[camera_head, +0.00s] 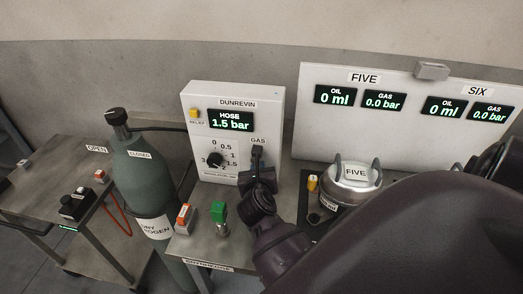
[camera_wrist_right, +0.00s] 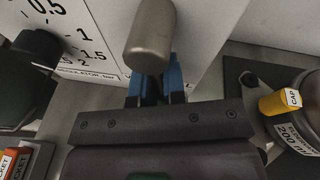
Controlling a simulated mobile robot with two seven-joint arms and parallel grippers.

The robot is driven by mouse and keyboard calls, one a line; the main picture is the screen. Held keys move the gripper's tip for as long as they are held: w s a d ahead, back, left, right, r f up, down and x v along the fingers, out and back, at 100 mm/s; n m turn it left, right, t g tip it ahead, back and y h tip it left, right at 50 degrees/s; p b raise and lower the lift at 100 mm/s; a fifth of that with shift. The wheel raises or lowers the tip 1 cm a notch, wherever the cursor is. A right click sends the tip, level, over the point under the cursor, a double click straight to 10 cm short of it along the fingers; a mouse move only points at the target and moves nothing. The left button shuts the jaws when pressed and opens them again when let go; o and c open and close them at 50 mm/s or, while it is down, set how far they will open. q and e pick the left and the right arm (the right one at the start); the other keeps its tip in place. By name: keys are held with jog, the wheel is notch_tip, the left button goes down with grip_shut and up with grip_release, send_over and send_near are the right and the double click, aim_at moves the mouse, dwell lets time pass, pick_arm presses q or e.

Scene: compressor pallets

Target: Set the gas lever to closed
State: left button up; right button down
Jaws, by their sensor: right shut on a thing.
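The white DUNREVIN panel (camera_head: 222,137) stands on the bench, its display reading HOSE 1.5 bar. The gas lever is below the GAS label (camera_head: 258,141) on the panel's right side, largely hidden by my right gripper (camera_head: 257,172) in the head view. In the right wrist view, a rounded grey metal lever (camera_wrist_right: 152,38) sticks out in front of the panel. My right gripper's blue fingers (camera_wrist_right: 156,85) are shut on it near its lower end. The lever's exact setting is hard to read. My left gripper is not in view.
A green gas cylinder (camera_head: 147,180) with a dark hose stands left of the panel. A green-topped fitting (camera_head: 219,213) and an orange-and-white block (camera_head: 184,217) are on the bench in front. A metal compressor (camera_head: 354,184) labelled FIVE and a yellow cap (camera_head: 312,183) are to the right.

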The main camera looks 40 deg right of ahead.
aim_at(260, 106)
jog(key=shift+s+f, duration=0.25)
jog(key=shift+f, duration=0.35)
jog(key=c, duration=1)
grip_release()
jog(key=shift+r, duration=0.1)
jog(key=shift+w+r, duration=0.1)
jog(key=shift+r, duration=0.1)
jog(key=shift+r, duration=0.25)
notch_tip(260, 106, up, 19)
jog(key=shift+r+p, duration=0.15)
jog(key=shift+p, duration=1)
